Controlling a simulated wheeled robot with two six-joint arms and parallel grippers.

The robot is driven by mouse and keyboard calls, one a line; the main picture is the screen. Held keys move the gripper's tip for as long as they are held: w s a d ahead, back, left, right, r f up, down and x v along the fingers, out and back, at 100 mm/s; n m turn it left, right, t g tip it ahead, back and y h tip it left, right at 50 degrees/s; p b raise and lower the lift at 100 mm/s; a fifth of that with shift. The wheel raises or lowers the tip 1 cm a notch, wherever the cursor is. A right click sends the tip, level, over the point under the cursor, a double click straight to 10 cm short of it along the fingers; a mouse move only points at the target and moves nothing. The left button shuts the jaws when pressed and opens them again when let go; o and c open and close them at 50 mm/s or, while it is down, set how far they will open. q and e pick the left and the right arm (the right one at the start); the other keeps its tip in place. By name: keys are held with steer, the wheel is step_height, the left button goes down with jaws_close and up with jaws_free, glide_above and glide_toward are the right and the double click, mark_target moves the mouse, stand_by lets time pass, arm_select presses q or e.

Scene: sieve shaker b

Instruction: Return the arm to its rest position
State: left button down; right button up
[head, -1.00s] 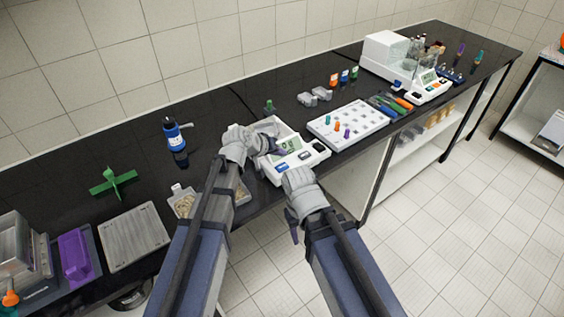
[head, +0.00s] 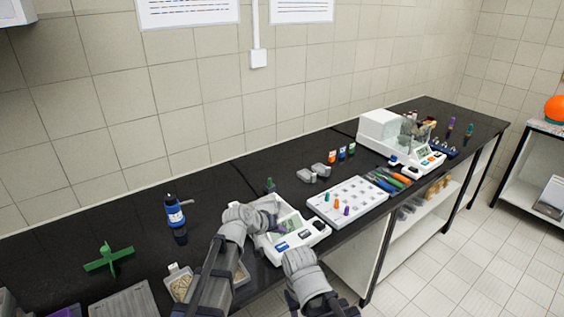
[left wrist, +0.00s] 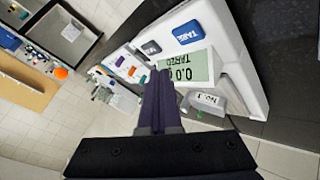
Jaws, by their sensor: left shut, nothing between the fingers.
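My left gripper (head: 281,228) is over the small white balance (head: 308,236) on the black bench. In the left wrist view its dark purple fingers (left wrist: 160,78) are together with nothing between them. They are in front of the balance's display (left wrist: 190,72), which reads zero, beside the blue TARE button (left wrist: 188,33). I cannot tell whether they touch it. My right arm's wrist (head: 302,265) is at the bench's front edge, below the balance.
A white rack (head: 348,202) with coloured pieces stands right of the balance. A larger white instrument (head: 385,132) stands farther right. A blue bottle (head: 175,213), a green cross-shaped piece (head: 108,259) and an open clear box (head: 180,282) are to the left.

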arm_select(q)
steer(key=s+a+f+m+g+y, duration=0.1)
steer(key=s+f+g+y, duration=0.1)
steer(key=s, duration=0.6)
steer(key=s+a+f+m+g+y, duration=0.1)
steer(key=s+a+f+g+y, duration=0.1)
steer(key=s, duration=0.7)
steer(key=s+a+f+m+g+y, duration=0.2)
steer(key=s+g+y, duration=0.1)
steer(key=s, duration=0.5)
steer(key=shift+s+a+f+y, duration=0.2)
steer(key=shift+s+a+y, duration=0.05)
steer(key=shift+y, duration=0.05)
